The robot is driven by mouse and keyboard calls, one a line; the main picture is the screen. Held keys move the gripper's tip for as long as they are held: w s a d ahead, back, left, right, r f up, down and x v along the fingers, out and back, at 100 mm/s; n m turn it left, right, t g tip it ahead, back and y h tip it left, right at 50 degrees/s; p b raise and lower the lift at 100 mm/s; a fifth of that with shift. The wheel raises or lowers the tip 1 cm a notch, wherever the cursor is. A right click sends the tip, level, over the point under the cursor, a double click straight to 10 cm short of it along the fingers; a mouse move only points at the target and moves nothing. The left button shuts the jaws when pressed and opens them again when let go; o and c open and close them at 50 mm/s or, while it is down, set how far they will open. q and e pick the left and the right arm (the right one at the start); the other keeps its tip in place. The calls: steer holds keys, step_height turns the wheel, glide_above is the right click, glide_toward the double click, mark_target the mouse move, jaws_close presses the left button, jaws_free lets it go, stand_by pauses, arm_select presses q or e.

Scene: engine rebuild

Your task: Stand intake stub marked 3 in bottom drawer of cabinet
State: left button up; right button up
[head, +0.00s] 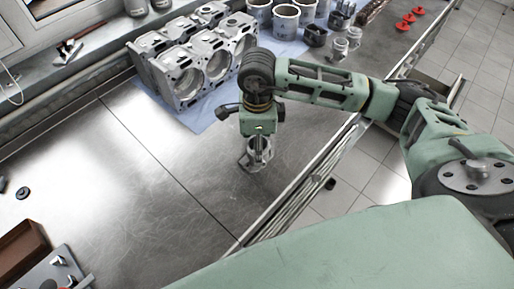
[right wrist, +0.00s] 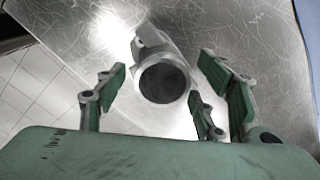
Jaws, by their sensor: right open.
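A grey metal intake stub (right wrist: 163,80) with a dark round opening stands on the steel bench top in the right wrist view. No number is legible on it. My right gripper (head: 257,154) is over the bench near its front edge in the head view. Its fingers are open, spread on both sides of the stub, with gaps visible. In the head view the gripper largely covers the stub. Two small grey metal fittings (head: 339,48) stand farther back; I cannot read marks on them. My left gripper is not in view. The bottom drawer cannot be made out.
A grey engine block (head: 196,62) lies on a blue cloth behind my right gripper. Several cylinder liners (head: 286,20) and red parts (head: 404,25) stand at the back. A brown box (head: 22,252) is at lower left. The middle-left bench top (head: 130,190) is mostly clear.

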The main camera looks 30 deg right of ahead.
steer(key=shift+f, duration=0.6)
steer(key=c, duration=1.5)
